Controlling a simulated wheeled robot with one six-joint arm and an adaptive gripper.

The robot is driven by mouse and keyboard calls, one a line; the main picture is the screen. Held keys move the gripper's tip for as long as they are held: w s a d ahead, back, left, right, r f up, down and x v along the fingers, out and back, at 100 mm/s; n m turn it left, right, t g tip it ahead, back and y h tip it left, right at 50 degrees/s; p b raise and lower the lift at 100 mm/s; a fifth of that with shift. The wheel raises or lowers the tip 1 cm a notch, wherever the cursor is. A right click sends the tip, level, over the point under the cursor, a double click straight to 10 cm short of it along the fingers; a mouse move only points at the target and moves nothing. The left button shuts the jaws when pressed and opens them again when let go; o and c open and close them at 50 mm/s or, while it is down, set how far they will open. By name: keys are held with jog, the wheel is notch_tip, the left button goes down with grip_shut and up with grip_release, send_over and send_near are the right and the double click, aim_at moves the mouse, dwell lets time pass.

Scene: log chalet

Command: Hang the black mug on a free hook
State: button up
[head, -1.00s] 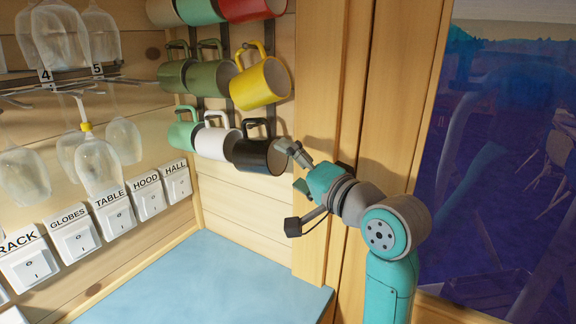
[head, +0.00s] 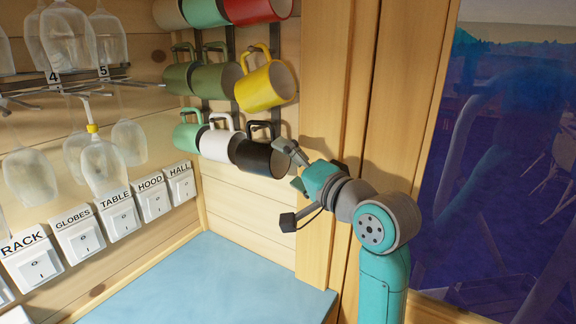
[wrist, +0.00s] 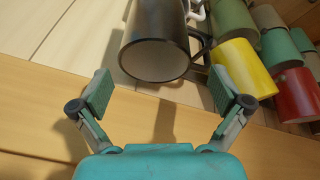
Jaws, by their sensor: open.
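The black mug (head: 254,156) is at the right end of the lowest row on the mug rack. Its handle is up at the rack and its mouth faces right, towards my gripper. It appears to hang there; the hook contact is too small to make out. My gripper (head: 289,165) is open and empty, just right of the mug's mouth. In the wrist view the black mug (wrist: 156,40) lies ahead of the open fingers (wrist: 160,90), its rim beyond the fingertips, with a gap visible.
A white mug (head: 217,144) hangs close left of the black one, beside a mint mug (head: 187,137). A yellow mug (head: 265,87) hangs above. Labelled switches (head: 117,218) and hanging glasses (head: 104,165) are at left. The blue counter (head: 210,285) is bare.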

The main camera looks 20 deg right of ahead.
jog(key=shift+x, duration=1.15)
jog(key=shift+v, duration=2.3)
dwell(4.6)
